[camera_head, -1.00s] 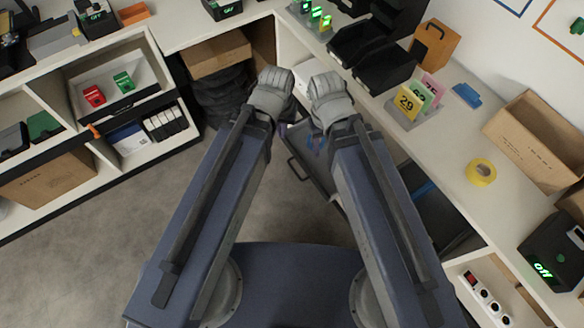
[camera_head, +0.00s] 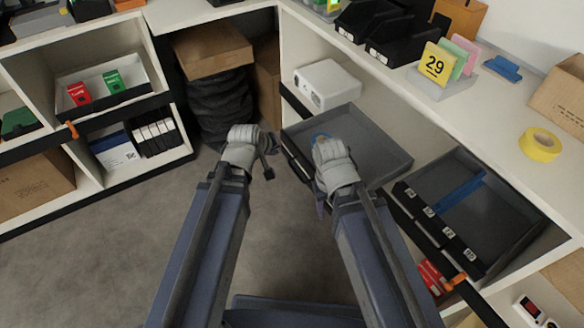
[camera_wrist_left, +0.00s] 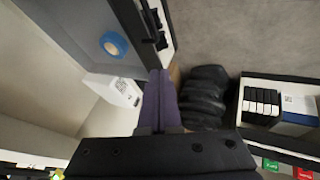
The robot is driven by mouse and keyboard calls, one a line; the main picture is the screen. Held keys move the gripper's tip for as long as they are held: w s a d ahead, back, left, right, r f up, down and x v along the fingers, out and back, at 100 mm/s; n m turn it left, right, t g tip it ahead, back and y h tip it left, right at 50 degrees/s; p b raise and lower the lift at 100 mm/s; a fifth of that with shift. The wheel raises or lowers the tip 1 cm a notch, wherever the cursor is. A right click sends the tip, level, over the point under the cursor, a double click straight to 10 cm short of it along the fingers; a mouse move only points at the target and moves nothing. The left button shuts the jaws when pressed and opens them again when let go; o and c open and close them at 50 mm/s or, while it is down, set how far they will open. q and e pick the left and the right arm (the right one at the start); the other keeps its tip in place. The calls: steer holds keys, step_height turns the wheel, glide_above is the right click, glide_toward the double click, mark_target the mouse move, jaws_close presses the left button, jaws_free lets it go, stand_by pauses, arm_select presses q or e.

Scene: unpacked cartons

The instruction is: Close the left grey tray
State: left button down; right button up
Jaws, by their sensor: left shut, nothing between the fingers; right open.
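The left grey tray (camera_head: 375,138) is pulled out of the right-hand shelf unit, with its black front facing the floor space. A blue tape roll (camera_wrist_left: 113,44) lies in it, mostly hidden behind my right gripper in the head view. My left gripper (camera_head: 270,146) is shut and empty, just left of the tray's front. In the left wrist view its purple fingers (camera_wrist_left: 160,98) are together beside the tray's dark front edge; I cannot tell whether they touch it. My right gripper (camera_head: 321,205) is over the tray's front side, its jaws largely hidden by the wrist.
A second grey tray (camera_head: 510,213) with a blue object stands pulled out to the right. A white box (camera_head: 326,84) sits on the shelf behind the left tray. Stacked black tyres (camera_head: 218,108) and a cardboard box (camera_head: 212,50) stand at the back. Grey floor (camera_head: 120,255) is clear at left.

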arm_select(q)
steer(key=shift+w+a+f, duration=0.1)
steer(key=shift+f, duration=0.4)
arm_select(e)
steer(key=shift+s+f, duration=0.15)
steer(key=shift+f, duration=0.5)
arm_select(q)
steer(key=shift+b, duration=0.3)
steer(key=b, duration=0.8)
glide_toward(295, 153)
steer(key=a+x, duration=0.1)
steer(key=x, duration=0.3)
steer(key=shift+w+d+f, duration=0.25)
steer(key=shift+d, duration=0.25)
arm_select(e)
step_height(295, 153, down, 8)
steer(key=shift+d, duration=0.15)
